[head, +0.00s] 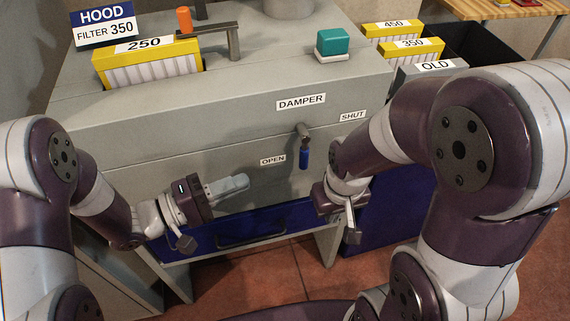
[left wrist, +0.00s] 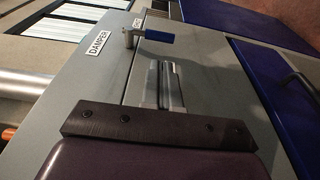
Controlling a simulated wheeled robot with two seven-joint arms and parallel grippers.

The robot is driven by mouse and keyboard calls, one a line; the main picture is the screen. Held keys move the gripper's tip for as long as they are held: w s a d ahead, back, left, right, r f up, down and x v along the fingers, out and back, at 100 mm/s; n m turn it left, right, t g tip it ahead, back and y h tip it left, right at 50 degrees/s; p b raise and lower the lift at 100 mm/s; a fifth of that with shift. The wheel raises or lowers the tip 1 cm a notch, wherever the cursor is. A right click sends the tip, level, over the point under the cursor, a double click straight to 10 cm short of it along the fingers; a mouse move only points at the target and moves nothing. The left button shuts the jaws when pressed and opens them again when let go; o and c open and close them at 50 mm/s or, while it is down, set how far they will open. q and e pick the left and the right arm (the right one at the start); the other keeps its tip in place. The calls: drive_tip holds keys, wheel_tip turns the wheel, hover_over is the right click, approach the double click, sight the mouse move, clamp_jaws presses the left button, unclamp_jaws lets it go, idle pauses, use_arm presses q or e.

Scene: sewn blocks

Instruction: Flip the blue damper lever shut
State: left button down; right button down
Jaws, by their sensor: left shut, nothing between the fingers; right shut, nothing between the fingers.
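The damper lever (head: 304,158) has a blue grip that hangs down from a metal pivot on the grey hood's front. The OPEN label (head: 273,160) is to the left of the grip, and the SHUT label (head: 353,116) is up to the right of the pivot. The lever also shows in the left wrist view (left wrist: 159,36), beyond my fingertips. My left gripper (head: 242,182) is shut and empty, left of and below the lever, apart from it. Its fingers also show in the left wrist view (left wrist: 168,66). My right gripper (head: 351,232) is shut and empty, right of and below the lever.
The DAMPER label (head: 301,102) is above the pivot. A blue drawer (head: 215,238) with a handle lies below the hood front. On top are a yellow 250 filter (head: 150,68), a metal bracket and a teal button (head: 333,42). More filter boxes stand at the right.

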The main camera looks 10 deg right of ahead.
sight(300, 160)
use_arm(q)
drive_tip(key=b+x, duration=0.2)
drive_tip(key=x, duration=0.8)
drive_tip(key=shift+w+d, duration=0.1)
drive_tip(key=shift+d, duration=0.25)
